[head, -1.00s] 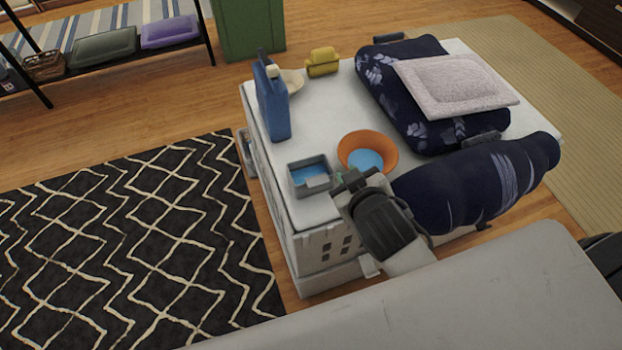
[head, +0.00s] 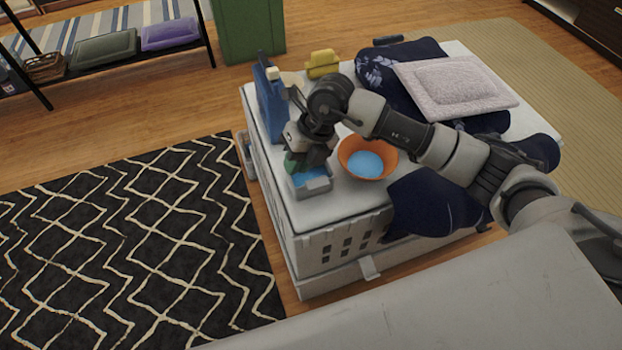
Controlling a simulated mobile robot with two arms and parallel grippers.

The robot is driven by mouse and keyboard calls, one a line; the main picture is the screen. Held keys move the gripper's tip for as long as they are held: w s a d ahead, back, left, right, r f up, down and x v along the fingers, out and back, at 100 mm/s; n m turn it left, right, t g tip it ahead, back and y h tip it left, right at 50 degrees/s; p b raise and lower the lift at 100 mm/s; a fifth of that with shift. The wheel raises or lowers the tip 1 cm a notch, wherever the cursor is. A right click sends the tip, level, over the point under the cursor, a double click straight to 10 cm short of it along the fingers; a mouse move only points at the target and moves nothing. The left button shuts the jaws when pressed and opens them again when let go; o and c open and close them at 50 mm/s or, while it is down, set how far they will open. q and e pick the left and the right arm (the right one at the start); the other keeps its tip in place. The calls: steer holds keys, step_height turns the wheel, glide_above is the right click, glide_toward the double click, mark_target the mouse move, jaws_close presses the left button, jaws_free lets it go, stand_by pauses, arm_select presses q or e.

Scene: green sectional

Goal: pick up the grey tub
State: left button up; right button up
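The small grey tub (head: 317,186) has a blue inside and sits on the white table near its front left corner. My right gripper (head: 303,168) reaches down from above at the tub's back edge. The gripper and wrist hide the tub's back part. The fingertips are too small and covered to show whether they are open or shut, or whether they touch the tub. My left gripper is not in view.
An orange bowl (head: 352,163) with a blue inside stands just right of the tub. A yellow object (head: 322,64), dark blue cushions (head: 430,207) and a pale pillow (head: 455,84) are also on the white table (head: 335,219).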

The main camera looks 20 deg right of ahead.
steer(key=w+d+m+h, duration=0.1)
steer(key=w+d+h, duration=0.1)
steer(key=d+h, duration=0.45)
steer(key=y, duration=0.2)
glide_above(330, 172)
step_height(330, 172, down, 4)
steer(key=shift+w+f, duration=0.1)
steer(key=shift+f, duration=0.1)
step_height(330, 172, down, 6)
steer(key=shift+w+d+r, duration=0.1)
jaws_close()
